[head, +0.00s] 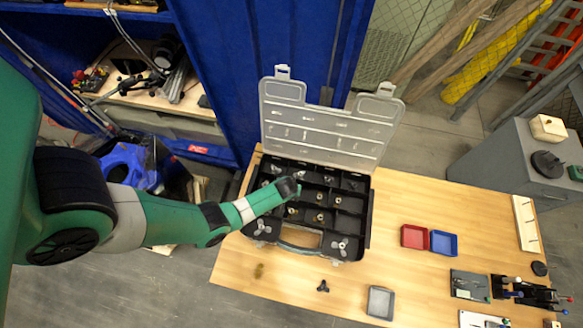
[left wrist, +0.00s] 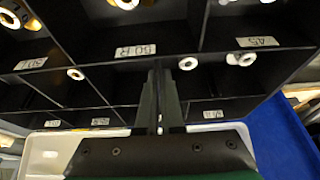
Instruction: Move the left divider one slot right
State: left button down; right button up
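The open black organizer case (head: 357,238) lies on the wooden table, its clear lid (head: 320,135) tilted up at the back. Thin dark dividers (left wrist: 205,22) part its compartments, which hold small metal fittings and white labels, one reading 50 R (left wrist: 135,50). My left gripper (head: 297,189) reaches over the case's middle. In the left wrist view its two narrow fingers (left wrist: 161,85) are close together, pointing down among the compartments near a dark upright strip. Whether they press on a divider is unclear. The left divider is not clearly picked out. My right gripper is not in view.
A red tray (head: 414,237) and a blue tray (head: 444,242) sit right of the case. A grey tray (head: 380,303) and a small black three-armed part (head: 323,286) lie in front.

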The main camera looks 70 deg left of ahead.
pick_arm(q)
jog(key=shift+f, duration=0.2)
dwell(0.3)
jog(key=shift+f+b, duration=0.5)
jog(key=shift+b, duration=0.15)
jog(key=c, duration=1)
grip_release()
jog(key=p+v, duration=1.1)
jog(key=shift+r+p, duration=0.15)
jog(key=shift+p, duration=0.2)
jog(key=shift+s+d+r, duration=0.1)
jog(key=shift+d+r, duration=0.05)
